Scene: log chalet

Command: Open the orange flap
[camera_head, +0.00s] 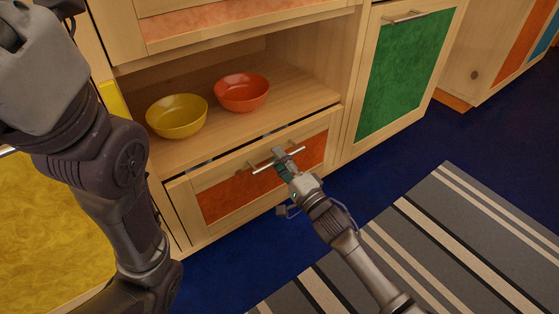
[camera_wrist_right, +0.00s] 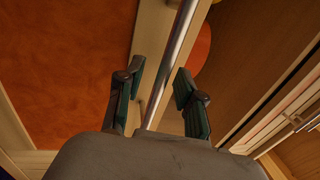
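The orange flap (camera_head: 229,197) is a wooden-framed front with an orange panel, below the open shelf. A thin dark gap shows along its top edge; I cannot tell if it is slightly ajar. Its metal bar handle (camera_head: 262,168) runs across near the top. My right gripper (camera_head: 281,154) is at the middle of this handle. In the right wrist view the bar (camera_wrist_right: 172,62) passes between the two separated fingers of the gripper (camera_wrist_right: 157,88), with space on both sides. The orange panel (camera_wrist_right: 62,65) fills the left there. My left arm rises at the left; its fingers are not visible.
A yellow bowl (camera_head: 177,117) and a red-orange bowl (camera_head: 242,93) stand on the shelf (camera_head: 290,92) above the flap. A green door (camera_head: 405,70) is to the right. A striped rug (camera_head: 440,235) lies on the blue floor (camera_head: 375,180) in front.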

